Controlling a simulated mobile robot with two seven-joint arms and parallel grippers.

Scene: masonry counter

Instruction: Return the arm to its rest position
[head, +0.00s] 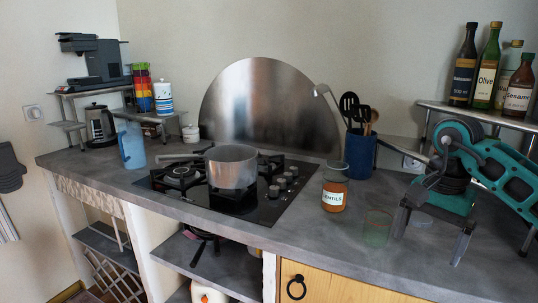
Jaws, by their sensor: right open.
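My right arm comes in from the right edge, and its right gripper (428,248) points down over the right part of the counter (330,245). Its two dark fingers stand wide apart, with nothing held between them. A small pale round thing (422,222) shows behind the gap between the fingers; I cannot tell what it is. A clear greenish glass (377,228) stands just left of the gripper, apart from it. A jar labelled as lentils (334,195) stands further left. My left gripper is not in view.
A dark blue utensil crock (360,155) stands behind the jar. A steel pot (231,168) sits on the black hob (255,205). Several bottles (488,72) stand on a raised shelf (440,106) at the back right, near my arm. The counter's front strip is clear.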

